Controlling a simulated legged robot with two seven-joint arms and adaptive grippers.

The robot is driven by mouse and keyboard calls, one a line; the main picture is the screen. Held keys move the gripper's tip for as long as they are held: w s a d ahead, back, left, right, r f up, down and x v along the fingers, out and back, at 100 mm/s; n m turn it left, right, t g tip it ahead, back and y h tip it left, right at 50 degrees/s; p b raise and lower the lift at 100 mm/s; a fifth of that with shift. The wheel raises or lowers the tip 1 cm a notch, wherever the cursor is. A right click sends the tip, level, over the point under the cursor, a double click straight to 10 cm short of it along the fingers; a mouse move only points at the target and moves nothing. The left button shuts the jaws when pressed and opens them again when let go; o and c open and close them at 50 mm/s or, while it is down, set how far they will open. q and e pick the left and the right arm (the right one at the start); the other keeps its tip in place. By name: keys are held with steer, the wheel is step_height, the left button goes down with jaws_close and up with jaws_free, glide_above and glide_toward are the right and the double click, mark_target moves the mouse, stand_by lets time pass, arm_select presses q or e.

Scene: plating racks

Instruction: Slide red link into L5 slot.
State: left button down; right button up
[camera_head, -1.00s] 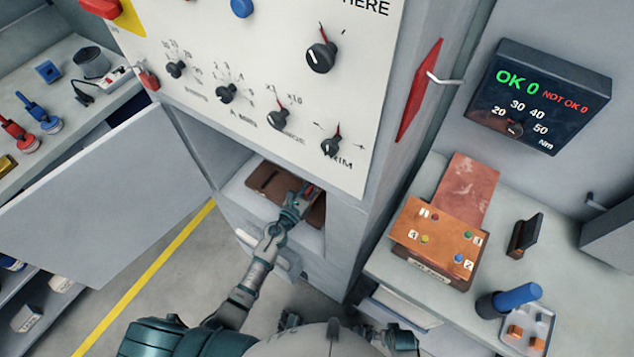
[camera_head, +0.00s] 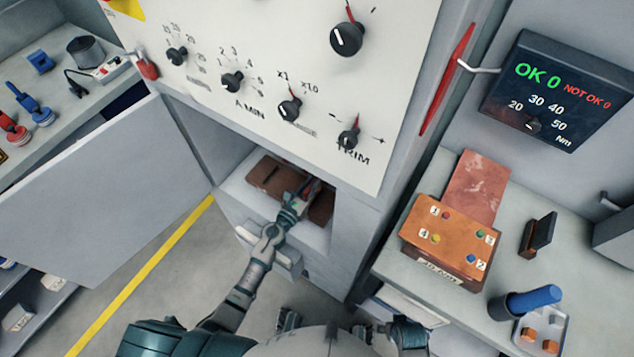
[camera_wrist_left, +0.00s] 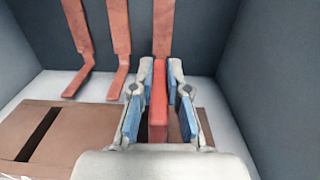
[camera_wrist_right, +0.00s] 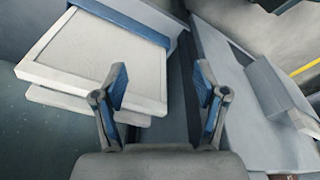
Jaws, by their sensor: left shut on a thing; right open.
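The red link (camera_wrist_left: 158,95) stands upright between the blue pads of my left gripper (camera_wrist_left: 159,95) in the left wrist view. The gripper is shut on it. In the head view my left gripper (camera_head: 308,188) reaches into the cabinet's open bay, over a brown block. This brown block (camera_wrist_left: 75,120) has a dark slot (camera_wrist_left: 38,135) to the left of the gripper in the left wrist view. No L5 label is readable, and the gripper hides what lies below the link. My right gripper (camera_wrist_right: 160,88) is open and empty in the right wrist view.
Copper-coloured bars (camera_wrist_left: 118,45) hang at the back of the bay, one directly behind the link. The bay's grey walls stand close. An open door (camera_head: 105,195) is at left. A right-hand bench holds an orange-brown box (camera_head: 450,235) and a blue-handled tool (camera_head: 533,300).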

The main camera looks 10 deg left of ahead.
arm_select(q)
steer(key=shift+a+f, duration=0.4)
steer(key=shift+a, duration=0.05)
steer(key=shift+d+f+b, duration=0.15)
steer(key=shift+b, duration=0.2)
steer(key=shift+d+f, duration=0.15)
steer(key=shift+d, duration=0.5)
steer(key=shift+f+b, duration=0.45)
steer(key=shift+b, duration=0.2)
steer(key=shift+a+f, duration=0.2)
steer(key=shift+a+f+b, duration=0.2)
steer(key=shift+a+b, duration=0.05)
steer(key=shift+b, duration=0.1)
steer(key=shift+d, duration=0.55)
arm_select(e)
step_height(320, 180, up, 8)
steer(key=shift+d+t, duration=0.4)
